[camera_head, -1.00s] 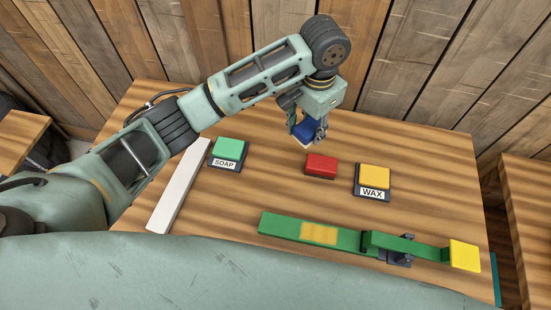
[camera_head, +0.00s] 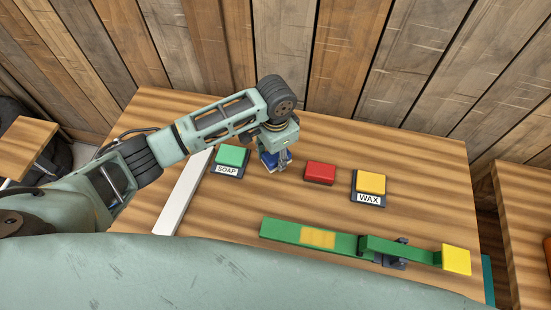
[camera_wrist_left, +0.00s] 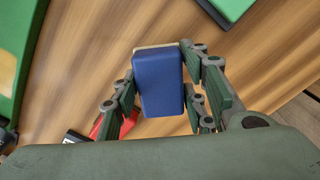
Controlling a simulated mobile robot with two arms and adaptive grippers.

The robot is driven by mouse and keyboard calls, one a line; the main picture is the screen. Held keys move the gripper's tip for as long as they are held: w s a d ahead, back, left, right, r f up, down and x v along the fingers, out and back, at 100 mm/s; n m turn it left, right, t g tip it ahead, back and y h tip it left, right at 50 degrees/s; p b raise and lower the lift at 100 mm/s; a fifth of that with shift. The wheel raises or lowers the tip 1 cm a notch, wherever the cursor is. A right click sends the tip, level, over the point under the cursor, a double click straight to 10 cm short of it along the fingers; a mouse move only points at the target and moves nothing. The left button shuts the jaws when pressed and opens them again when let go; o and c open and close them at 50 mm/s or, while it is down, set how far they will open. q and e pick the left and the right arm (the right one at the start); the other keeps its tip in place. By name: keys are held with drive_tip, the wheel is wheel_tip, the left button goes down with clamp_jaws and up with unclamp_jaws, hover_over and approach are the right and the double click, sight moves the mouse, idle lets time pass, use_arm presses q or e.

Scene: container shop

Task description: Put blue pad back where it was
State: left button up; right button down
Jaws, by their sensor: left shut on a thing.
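The blue pad (camera_wrist_left: 160,84) is between the fingers of my left gripper (camera_head: 275,163), which is shut on it. In the left wrist view the pad has a pale layer along one edge. In the head view the pad is partly hidden by the fingers, over the table between the green SOAP pad (camera_head: 231,156) and the red pad (camera_head: 320,172). I cannot tell whether it touches the table. The yellow WAX pad (camera_head: 371,182) sits on a dark labelled base to the right. My right gripper is not in view.
A long white bar (camera_head: 183,192) lies left of the SOAP pad. A green jointed bar with a yellow end (camera_head: 310,236) lies along the table's front. The wooden table (camera_head: 420,165) has bare room behind the red and yellow pads. A plank wall stands behind.

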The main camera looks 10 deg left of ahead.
sight(276, 162)
use_arm(q)
drive_tip(key=shift+f, duration=1.7)
drive_tip(key=shift+f, duration=0.1)
drive_tip(key=o, duration=1.1)
wheel_tip(276, 162, up, 12)
drive_tip(key=shift+r+b, duration=0.15)
drive_tip(key=shift+b, duration=0.25)
